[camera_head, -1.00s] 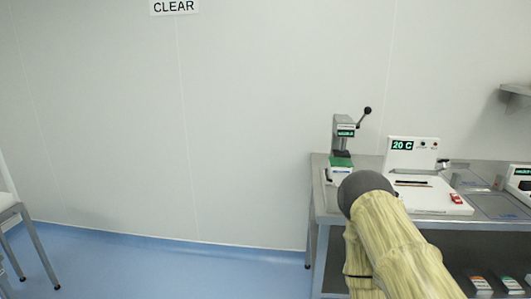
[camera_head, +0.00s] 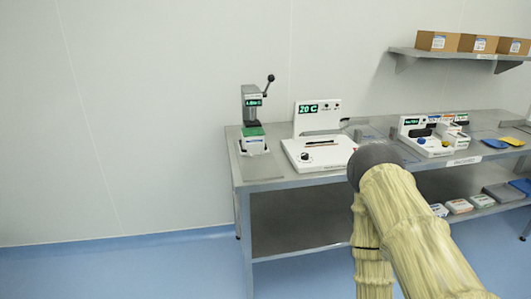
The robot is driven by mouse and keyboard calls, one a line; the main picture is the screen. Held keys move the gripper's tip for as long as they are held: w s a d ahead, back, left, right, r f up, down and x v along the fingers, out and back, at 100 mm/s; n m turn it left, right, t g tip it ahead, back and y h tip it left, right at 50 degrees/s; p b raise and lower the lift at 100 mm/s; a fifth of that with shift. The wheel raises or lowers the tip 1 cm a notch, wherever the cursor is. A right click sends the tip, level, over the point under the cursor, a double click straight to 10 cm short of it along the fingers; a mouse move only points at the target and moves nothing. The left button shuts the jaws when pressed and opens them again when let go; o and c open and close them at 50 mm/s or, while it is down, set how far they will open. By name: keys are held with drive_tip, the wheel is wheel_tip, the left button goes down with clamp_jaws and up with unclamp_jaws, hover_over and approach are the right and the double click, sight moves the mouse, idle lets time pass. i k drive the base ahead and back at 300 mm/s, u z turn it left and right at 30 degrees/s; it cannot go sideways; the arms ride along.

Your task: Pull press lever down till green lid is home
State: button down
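The press (camera_head: 251,104) stands upright at the left end of the steel bench. Its lever (camera_head: 266,85) points up and to the right and ends in a dark ball knob (camera_head: 270,77). A green lid (camera_head: 253,132) shows under the press head, on a white base (camera_head: 254,147). From here I cannot tell how far the lid is seated. My arm, in a yellowish cover, rises at the lower right, apart from the press. My gripper is not visible in this view.
The steel bench (camera_head: 270,184) carries a white device with a "20 C" display (camera_head: 308,108) right of the press. Further right are small devices (camera_head: 425,140) and trays. A wall shelf (camera_head: 440,53) holds cardboard boxes (camera_head: 438,41). Blue floor (camera_head: 130,270) is clear at left.

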sight(271, 78)
drive_tip(key=z, duration=0.6)
drive_tip(key=k, duration=0.65)
drive_tip(key=z, duration=0.8)
drive_tip(key=i, duration=1.2)
drive_tip(key=u, duration=1.15)
drive_tip(key=i, duration=0.75)
drive_tip(key=u, duration=0.6)
